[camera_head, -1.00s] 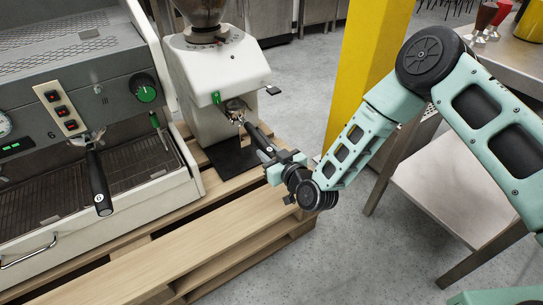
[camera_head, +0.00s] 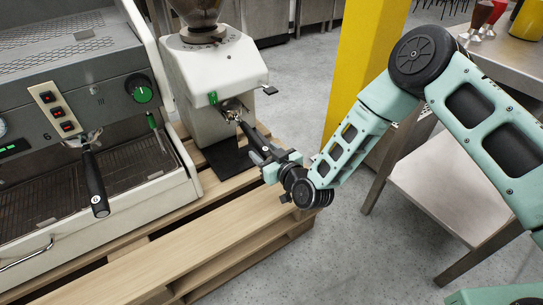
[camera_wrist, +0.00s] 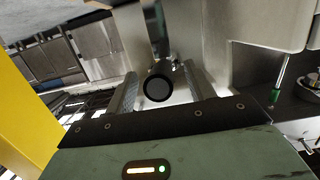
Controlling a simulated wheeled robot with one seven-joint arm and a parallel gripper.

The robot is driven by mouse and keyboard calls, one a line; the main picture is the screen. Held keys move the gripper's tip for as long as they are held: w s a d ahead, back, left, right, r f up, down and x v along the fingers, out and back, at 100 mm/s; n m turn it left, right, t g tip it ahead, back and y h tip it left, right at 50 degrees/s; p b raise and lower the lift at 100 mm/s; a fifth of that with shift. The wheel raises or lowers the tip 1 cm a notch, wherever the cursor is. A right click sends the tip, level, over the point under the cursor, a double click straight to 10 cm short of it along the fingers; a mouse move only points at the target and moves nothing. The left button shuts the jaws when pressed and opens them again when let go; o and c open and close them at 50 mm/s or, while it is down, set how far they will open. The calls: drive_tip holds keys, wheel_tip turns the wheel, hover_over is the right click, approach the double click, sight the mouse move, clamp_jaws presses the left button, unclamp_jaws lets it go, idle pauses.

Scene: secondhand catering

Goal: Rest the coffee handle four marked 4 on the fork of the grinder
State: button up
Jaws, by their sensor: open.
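The coffee handle (camera_head: 251,135) has its metal head at the fork (camera_head: 231,108) of the white grinder (camera_head: 210,75), below the green switch. Its black grip slopes down toward my gripper (camera_head: 270,155). The number on it is not readable. In the wrist view, the round black end of the handle (camera_wrist: 158,88) shows between the two fingers of my gripper (camera_wrist: 163,92), with gaps on both sides. My gripper is open around the grip end. The contact between head and fork is too small to make out.
An espresso machine (camera_head: 70,85) with another black handle (camera_head: 95,180) stands at the left. Both machines stand on a wooden pallet (camera_head: 190,240). A yellow pillar (camera_head: 362,60) and a steel table (camera_head: 445,185) are behind and right of my arm.

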drive_tip(key=p+v, duration=0.4)
drive_tip(key=v, duration=1.3)
drive_tip(key=shift+p, duration=0.35)
drive_tip(key=shift+s, duration=0.1)
drive_tip(key=s+a+r+n+g+h, duration=0.1)
drive_tip(key=a+r+n+g+h, duration=0.2)
drive_tip(key=r+g, duration=0.5)
drive_tip(key=s+d+r+m+g+h, duration=0.1)
drive_tip(key=s+d+r+g+h, duration=0.15)
drive_tip(key=s+r, duration=0.3)
drive_tip(key=s+d+r+g+h, duration=0.1)
drive_tip(key=s+d+r, duration=0.35)
drive_tip(key=s, duration=0.25)
drive_tip(key=s+d+r+m+g+h, duration=0.1)
drive_tip(key=s+d+r+g+h, duration=0.15)
drive_tip(key=s+r, duration=0.4)
wheel_tip(320, 180, up, 31)
drive_tip(key=p, duration=3.2)
drive_tip(key=shift+t+y, duration=0.3)
drive_tip(key=shift+t, duration=0.1)
drive_tip(key=shift+s+d, duration=0.1)
